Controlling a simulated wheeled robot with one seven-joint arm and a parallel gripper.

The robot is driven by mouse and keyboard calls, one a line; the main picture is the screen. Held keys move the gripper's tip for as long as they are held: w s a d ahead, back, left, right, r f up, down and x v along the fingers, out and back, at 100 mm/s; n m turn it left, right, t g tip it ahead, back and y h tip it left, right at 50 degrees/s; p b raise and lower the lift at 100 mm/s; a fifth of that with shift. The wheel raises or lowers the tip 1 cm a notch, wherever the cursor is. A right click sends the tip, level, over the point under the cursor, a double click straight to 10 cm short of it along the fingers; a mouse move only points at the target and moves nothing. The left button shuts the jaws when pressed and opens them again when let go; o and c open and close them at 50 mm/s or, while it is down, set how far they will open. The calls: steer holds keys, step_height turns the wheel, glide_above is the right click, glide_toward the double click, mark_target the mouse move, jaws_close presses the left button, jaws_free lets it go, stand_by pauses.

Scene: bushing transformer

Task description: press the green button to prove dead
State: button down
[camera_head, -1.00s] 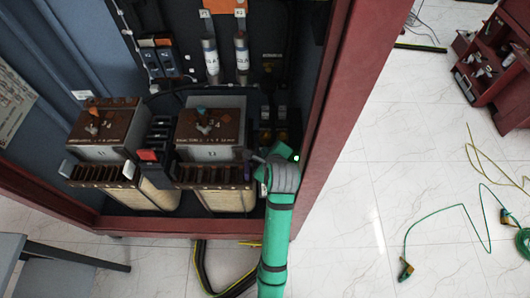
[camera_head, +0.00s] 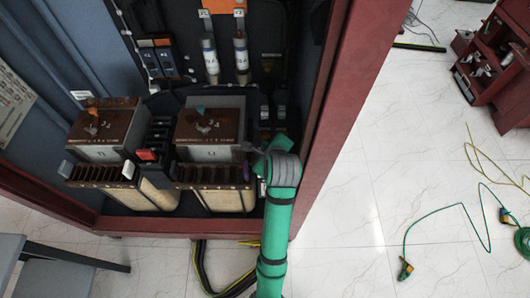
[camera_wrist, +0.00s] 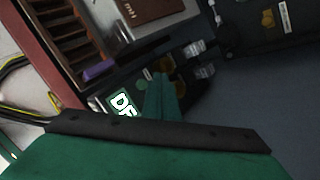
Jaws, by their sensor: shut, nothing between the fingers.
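My gripper is inside the right side of the open cabinet; its closed fingers (camera_wrist: 165,97) point away from me in the wrist view. In the head view, the gripper (camera_head: 252,151) is small and partly hidden by my green arm. A white panel with large letters beginning "DE" (camera_wrist: 122,104) lies just left of the fingers in the wrist view. A small green round spot (camera_wrist: 144,74), perhaps the green button, shows near the fingertips. I cannot tell whether the fingers touch it. The fingers hide part of the panel and its surroundings.
Two brown-topped transformers (camera_head: 104,126) (camera_head: 210,124) stand left of my gripper. The red cabinet post (camera_head: 334,105) is close on its right. A purple part (camera_wrist: 99,71) lies left of the fingers. Cables (camera_head: 447,226) lie on the floor at right.

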steer(key=shift+r, duration=1.45)
